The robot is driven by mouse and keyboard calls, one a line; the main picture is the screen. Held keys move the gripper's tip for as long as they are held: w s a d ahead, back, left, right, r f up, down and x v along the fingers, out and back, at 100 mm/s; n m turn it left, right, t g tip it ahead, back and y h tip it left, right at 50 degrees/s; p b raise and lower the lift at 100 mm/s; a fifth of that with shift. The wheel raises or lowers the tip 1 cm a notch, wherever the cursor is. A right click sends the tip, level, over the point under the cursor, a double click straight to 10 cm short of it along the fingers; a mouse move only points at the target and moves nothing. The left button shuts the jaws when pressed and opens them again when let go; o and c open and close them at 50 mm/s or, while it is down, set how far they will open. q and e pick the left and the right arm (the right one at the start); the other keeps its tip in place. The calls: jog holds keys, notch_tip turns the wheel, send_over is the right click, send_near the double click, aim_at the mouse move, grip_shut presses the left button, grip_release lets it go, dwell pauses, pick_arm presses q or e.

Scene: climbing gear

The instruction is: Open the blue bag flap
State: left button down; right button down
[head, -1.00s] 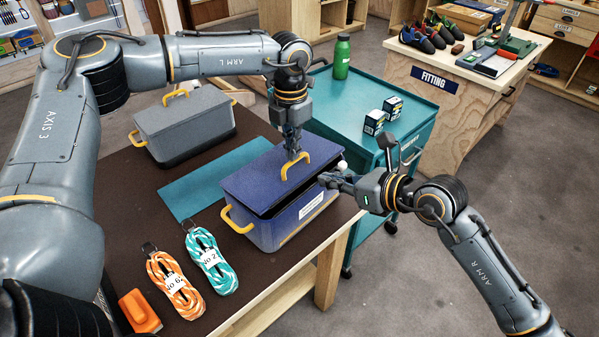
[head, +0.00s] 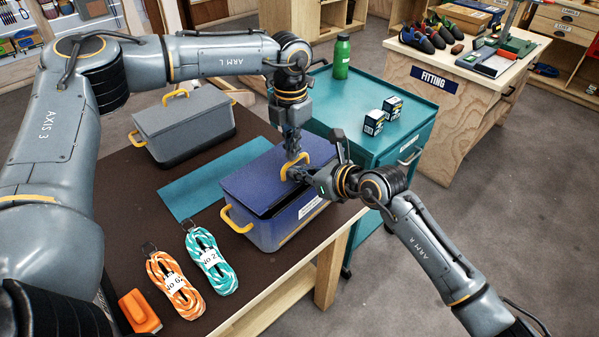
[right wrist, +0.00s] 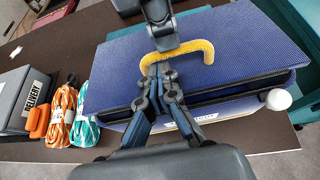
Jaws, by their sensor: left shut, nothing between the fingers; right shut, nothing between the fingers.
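The blue bag (head: 283,232) stands on the dark table with its flap (head: 250,182) on top; the flap also shows in the right wrist view (right wrist: 120,70). A dark gap runs between flap and body along the front edge. A yellow handle (head: 285,168) rises from the flap, seen in the right wrist view (right wrist: 205,52). My left gripper (head: 295,156) points down at the handle, shut and empty; its contact with the handle is unclear. My right gripper (head: 293,174) is shut and empty, its fingertips at the handle's near left part in the right wrist view (right wrist: 157,72).
A grey bag (head: 185,125) stands behind on the table beside a teal mat (head: 200,185). Orange rope (head: 175,285) and teal rope (head: 210,262) coils lie in front left. A teal cart (head: 350,95) carries a green bottle (head: 341,57) and boxes.

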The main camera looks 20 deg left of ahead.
jog(key=shift+w+a+r, duration=0.1)
jog(key=shift+a+r, duration=0.2)
jog(key=shift+r, duration=0.2)
jog(key=shift+a+r, duration=0.25)
jog(key=shift+r, duration=0.2)
pick_arm(q)
jog(key=c, duration=1.4)
grip_release()
jog(key=shift+f, duration=0.15)
pick_arm(e)
jog(key=shift+r, duration=0.15)
